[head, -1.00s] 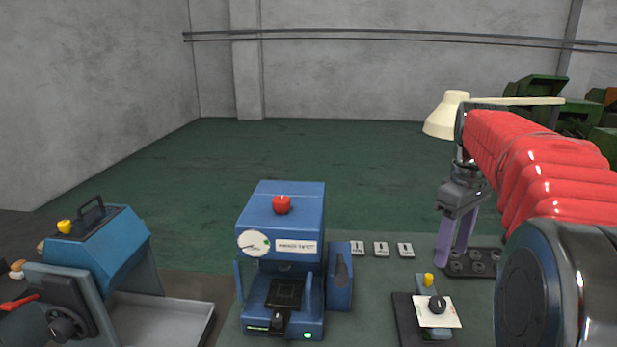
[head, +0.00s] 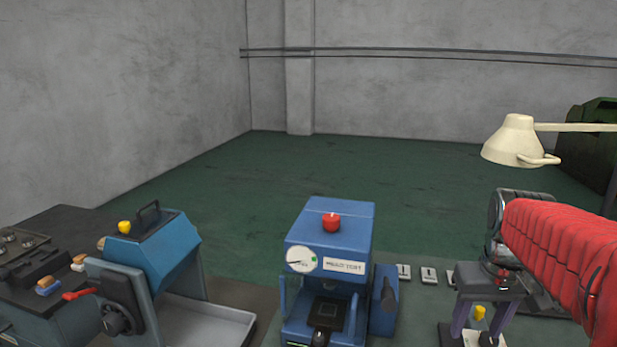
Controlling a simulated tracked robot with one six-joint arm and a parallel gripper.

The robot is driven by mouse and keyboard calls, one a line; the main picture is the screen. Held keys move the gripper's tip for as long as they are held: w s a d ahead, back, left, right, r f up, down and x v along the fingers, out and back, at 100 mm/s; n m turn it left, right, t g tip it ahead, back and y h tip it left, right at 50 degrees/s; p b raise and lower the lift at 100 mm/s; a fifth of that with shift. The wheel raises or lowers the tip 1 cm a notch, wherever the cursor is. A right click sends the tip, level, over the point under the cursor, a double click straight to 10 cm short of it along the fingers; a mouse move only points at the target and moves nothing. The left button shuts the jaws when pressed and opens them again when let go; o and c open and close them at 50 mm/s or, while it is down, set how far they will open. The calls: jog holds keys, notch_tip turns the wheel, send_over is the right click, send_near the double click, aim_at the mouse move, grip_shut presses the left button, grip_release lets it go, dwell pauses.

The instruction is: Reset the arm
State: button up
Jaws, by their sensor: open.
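My arm in its red sleeve comes in from the right edge. My gripper (head: 481,327) hangs at its end, pointing down, with two purple fingers spread apart. It is open and I see nothing held. A small device with a yellow knob (head: 479,313) shows between and behind the fingers; whether they touch it I cannot tell. The blue head test machine (head: 357,240), with a red button (head: 331,222) on top and a round dial (head: 301,260), stands to the left of the gripper, apart from it.
A cream lamp (head: 515,140) reaches in above my arm. Small labelled plates (head: 428,275) lie right of the tester. A blue machine (head: 160,250) with a handle and a grey tray (head: 225,328) stand at left. Green machinery (head: 595,140) is at far right. The floor behind is clear.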

jog(key=s+a+f+n+t, duration=0.1)
jog(key=s+a+f+t, duration=0.1)
jog(key=s+a, duration=1.1)
jog(key=a+t, duration=0.1)
jog(key=a, duration=0.1)
jog(key=shift+a+t+y, duration=0.3)
jog(key=shift+t+y, duration=0.1)
jog(key=shift+d, duration=0.1)
jog(key=w+d+r+m+g+h, duration=0.1)
jog(key=w+d+r+m+h, duration=0.1)
jog(key=w+d+r+m, duration=0.2)
jog(key=w+d+r+m+g+h, duration=0.2)
jog(key=w+d+m, duration=0.6)
jog(key=d, duration=0.5)
jog(key=shift+w+r+m+g, duration=0.3)
jog(key=shift+w+r, duration=0.6)
jog(key=shift+w, duration=0.35)
jog(key=shift+f, duration=0.15)
